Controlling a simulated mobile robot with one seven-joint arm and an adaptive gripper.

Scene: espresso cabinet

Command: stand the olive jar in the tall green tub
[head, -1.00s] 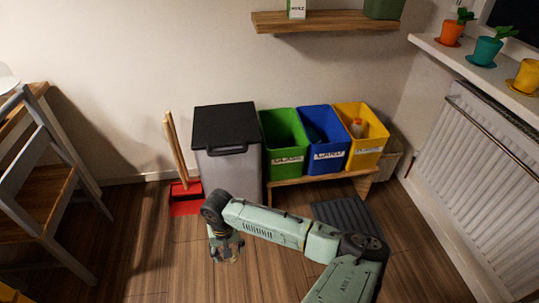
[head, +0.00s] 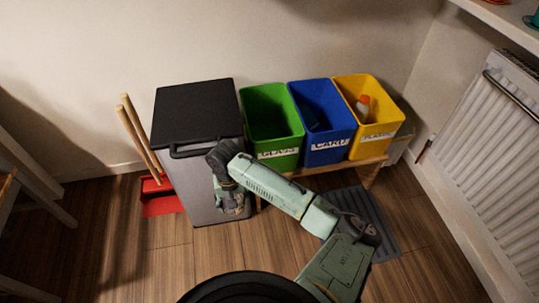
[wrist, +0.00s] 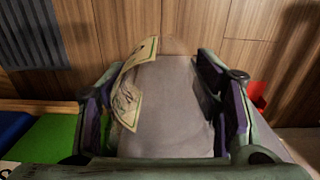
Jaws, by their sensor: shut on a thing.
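The tall green tub (head: 268,108) stands at the left end of a row of three tubs, with a white label on its front. Its inside looks empty as far as I can see. My gripper (head: 235,208) hangs low in front of the grey bin, to the left of and below the green tub's rim. In the wrist view the gripper is shut around the olive jar (wrist: 175,105), a greyish jar with a yellowish, printed label at its left side. In the head view the jar is mostly hidden by the gripper. Green of the tub (wrist: 55,140) shows at lower left in the wrist view.
The grey bin with black lid (head: 200,105) stands close left of the green tub. A blue tub (head: 325,100) and a yellow tub (head: 360,90) holding a bottle stand to its right on a low wooden bench (head: 345,168). A red dustpan (head: 160,200) lies left.

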